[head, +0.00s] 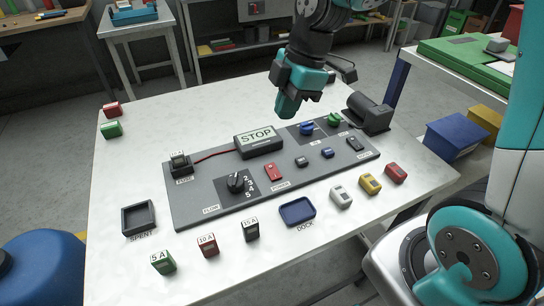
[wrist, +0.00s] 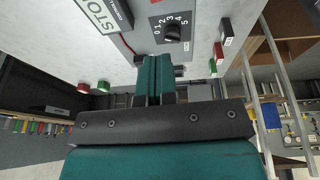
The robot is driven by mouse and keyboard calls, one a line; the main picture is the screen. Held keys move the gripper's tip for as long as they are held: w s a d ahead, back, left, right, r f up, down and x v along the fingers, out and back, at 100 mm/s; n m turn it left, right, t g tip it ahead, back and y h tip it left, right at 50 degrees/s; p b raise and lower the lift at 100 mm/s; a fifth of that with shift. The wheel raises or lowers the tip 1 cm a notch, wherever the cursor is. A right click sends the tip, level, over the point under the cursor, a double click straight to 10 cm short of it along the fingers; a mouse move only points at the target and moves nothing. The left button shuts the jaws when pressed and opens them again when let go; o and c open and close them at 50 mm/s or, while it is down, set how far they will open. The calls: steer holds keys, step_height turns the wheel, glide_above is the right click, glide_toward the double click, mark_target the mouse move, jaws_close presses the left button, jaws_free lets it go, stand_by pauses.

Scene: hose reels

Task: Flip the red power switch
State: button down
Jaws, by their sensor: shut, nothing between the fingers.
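The red power switch (head: 274,172) sits on the grey control panel (head: 205,205), above the POWER label and right of the black flow dial (head: 236,182). Its rocker position is too small to tell.
The STOP box (head: 258,143) stands behind the switch. Blue (head: 306,128) and green (head: 334,119) knobs and a black motor-like block (head: 369,113) lie to the right. A blue dock tray (head: 297,211) and several coloured blocks line the front. The table's left side is mostly clear.

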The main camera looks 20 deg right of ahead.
mark_target(267, 168)
steer(key=x, duration=0.8)
steer(key=d+x, duration=0.1)
steer(key=x, duration=0.3)
steer(key=shift+a+f, duration=0.1)
steer(key=shift+f, duration=0.1)
steer(key=shift+w+f, duration=0.1)
steer(key=shift+f, duration=0.5)
steer(key=shift+a, duration=0.1)
